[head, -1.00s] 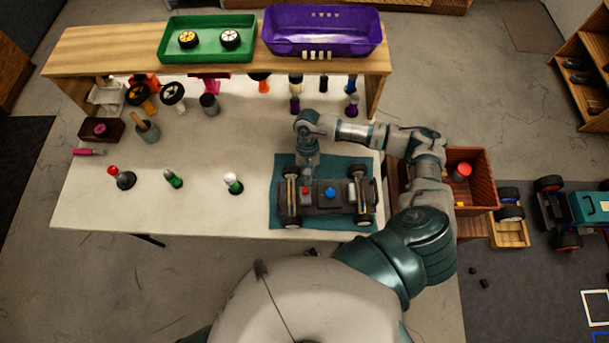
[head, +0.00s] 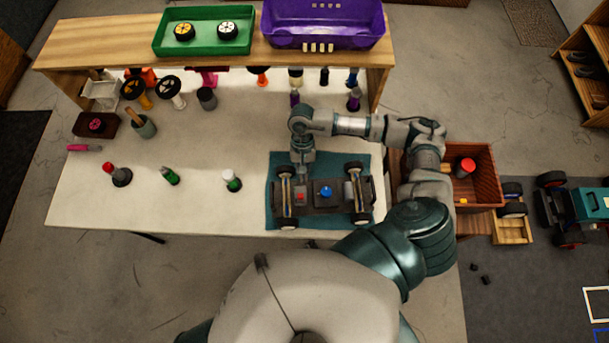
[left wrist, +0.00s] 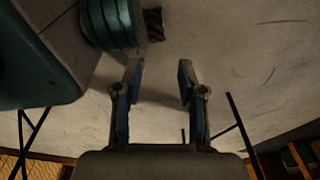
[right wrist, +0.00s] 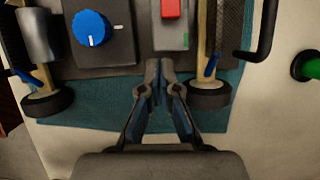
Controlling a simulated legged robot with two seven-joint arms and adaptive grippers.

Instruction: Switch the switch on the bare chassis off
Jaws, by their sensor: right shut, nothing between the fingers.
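The bare chassis (head: 345,205) is a dark flat car frame with wheels, lying on a teal mat (head: 273,215) on the white table. It carries a red switch (head: 299,196) and a blue knob (head: 326,191). In the right wrist view the red switch (right wrist: 171,8) sits in a grey plate with a green mark beside it, and the blue knob (right wrist: 89,27) is to its left. My right gripper (right wrist: 158,68) is shut and empty, its tips by the chassis edge just below the switch plate, apart from the switch. My left gripper (left wrist: 160,68) is open and empty over the floor.
A wooden shelf (head: 100,45) at the back holds a green tray (head: 160,45) and a purple bin (head: 322,30). A wooden box (head: 485,165) is right of the table. The table's front left is clear.

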